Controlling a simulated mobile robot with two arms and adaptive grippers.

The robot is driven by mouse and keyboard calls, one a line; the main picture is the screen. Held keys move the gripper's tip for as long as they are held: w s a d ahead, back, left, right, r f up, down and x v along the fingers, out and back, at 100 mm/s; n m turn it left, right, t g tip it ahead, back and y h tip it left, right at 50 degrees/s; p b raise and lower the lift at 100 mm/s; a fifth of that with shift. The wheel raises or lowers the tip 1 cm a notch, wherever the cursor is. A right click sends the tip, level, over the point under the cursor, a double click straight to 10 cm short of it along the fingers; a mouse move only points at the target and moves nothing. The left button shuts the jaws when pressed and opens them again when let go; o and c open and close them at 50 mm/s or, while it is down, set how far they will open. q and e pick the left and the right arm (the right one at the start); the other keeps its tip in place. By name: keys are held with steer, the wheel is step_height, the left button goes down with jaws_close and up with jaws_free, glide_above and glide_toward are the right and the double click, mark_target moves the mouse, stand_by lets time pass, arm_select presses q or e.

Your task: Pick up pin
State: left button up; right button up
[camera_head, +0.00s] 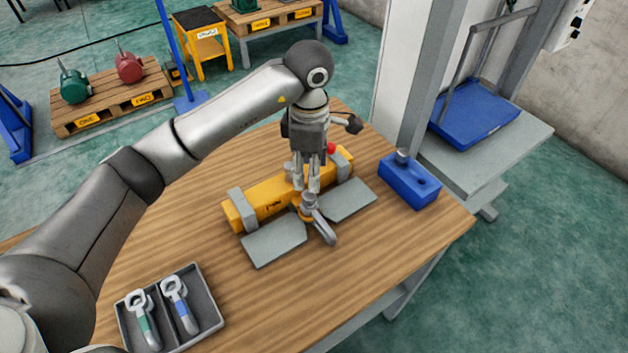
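A short grey cylindrical piece (402,156), which looks like the pin, stands upright in a blue block (409,184) on the right of the table. The block also has a dark hole. My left gripper (306,187) points down over the middle of a yellow beam (272,197), left of the block and apart from it. Its fingers are close together, and whether they hold anything is unclear. A grey metal hook or shackle part (319,222) lies just below the fingertips at the beam's near side. My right gripper is not in view.
A dark tray (209,312) with two shackle-like parts sits at the near left. A grey post (423,80) rises behind the block. The wooden table's (340,270) front is clear.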

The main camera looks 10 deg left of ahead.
mark_target(309, 195)
arm_select(q)
steer(key=s+f, duration=0.2)
steer(key=f, duration=0.1)
steer(key=shift+f+p, duration=0.15)
steer(key=shift+p, duration=0.25)
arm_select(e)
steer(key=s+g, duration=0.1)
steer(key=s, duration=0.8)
arm_select(q)
steer(key=shift+w+f, duration=0.25)
steer(key=shift+f, duration=0.1)
steer(key=f+p, duration=0.1)
steer(key=f, duration=0.1)
steer(key=w+f+p, duration=0.1)
steer(key=f, duration=0.1)
steer(key=shift+a, duration=0.15)
steer(key=shift+f, duration=0.75)
steer(key=shift+c, duration=0.5)
steer(key=c, duration=0.5)
steer(key=shift+w, duration=0.1)
jaws_close()
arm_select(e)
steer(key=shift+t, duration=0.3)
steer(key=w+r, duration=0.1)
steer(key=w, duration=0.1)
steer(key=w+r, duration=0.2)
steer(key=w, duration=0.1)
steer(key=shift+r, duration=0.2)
